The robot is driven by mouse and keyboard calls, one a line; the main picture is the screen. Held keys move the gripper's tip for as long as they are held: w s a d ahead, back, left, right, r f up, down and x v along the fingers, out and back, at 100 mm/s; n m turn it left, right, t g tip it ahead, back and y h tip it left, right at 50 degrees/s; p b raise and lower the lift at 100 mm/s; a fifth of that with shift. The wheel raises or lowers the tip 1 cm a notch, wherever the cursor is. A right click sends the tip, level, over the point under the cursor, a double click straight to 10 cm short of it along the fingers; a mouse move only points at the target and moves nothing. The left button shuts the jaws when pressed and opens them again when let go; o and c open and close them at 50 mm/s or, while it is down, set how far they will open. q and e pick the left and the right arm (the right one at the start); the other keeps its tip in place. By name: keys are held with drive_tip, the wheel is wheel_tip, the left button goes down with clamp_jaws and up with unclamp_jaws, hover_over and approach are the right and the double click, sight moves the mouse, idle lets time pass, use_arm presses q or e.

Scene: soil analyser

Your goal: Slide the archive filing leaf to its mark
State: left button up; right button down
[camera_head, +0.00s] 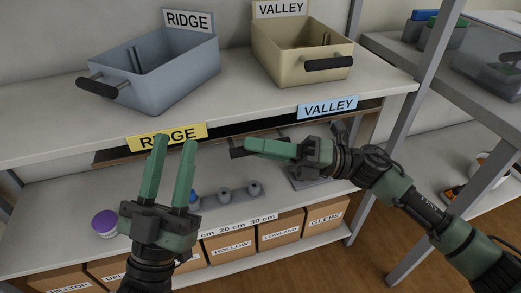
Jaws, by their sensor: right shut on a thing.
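A thin brown-edged board (113,157), apparently the filing leaf, shows under the front edge of the upper shelf. My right gripper (247,147) reaches in from the right at the leaf's front and is shut on a dark handle-like part (237,153), mostly hidden by the fingers. My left gripper (174,141) points up in front of the shelf, its two green fingers apart and empty, just below the yellow RIDGE label (167,136). A blue VALLEY label (327,107) hangs further right on the shelf edge. I cannot make out which mark belongs to the leaf.
A grey RIDGE bin (170,79) and a cream VALLEY bin (290,60) stand on the upper shelf (40,128). The lower shelf holds a purple-topped jar (104,222), several small grey weights and a centimetre strip (250,223). Labelled boxes stand below. A metal post (408,125) rises at right.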

drive_tip(key=shift+w+a+r, duration=0.1)
drive_tip(key=shift+w+a, duration=0.1)
drive_tip(key=shift+w, duration=0.75)
drive_tip(key=c, duration=1.4)
unclamp_jaws()
drive_tip(key=shift+c, duration=0.2)
drive_tip(key=shift+o, duration=0.6)
drive_tip(key=shift+w, duration=0.1)
use_arm(q)
drive_tip(key=shift+w+a+r, duration=0.15)
drive_tip(key=shift+w+r, duration=0.1)
drive_tip(key=shift+w, duration=0.05)
use_arm(e)
drive_tip(key=shift+a, duration=0.1)
use_arm(q)
drive_tip(key=shift+w+f+g+y+p, duration=0.35)
drive_tip(key=shift+w+f+g+y, duration=0.25)
drive_tip(key=shift+w+f, duration=0.55)
use_arm(e)
drive_tip(key=v, duration=0.8)
use_arm(q)
drive_tip(key=shift+s, duration=0.1)
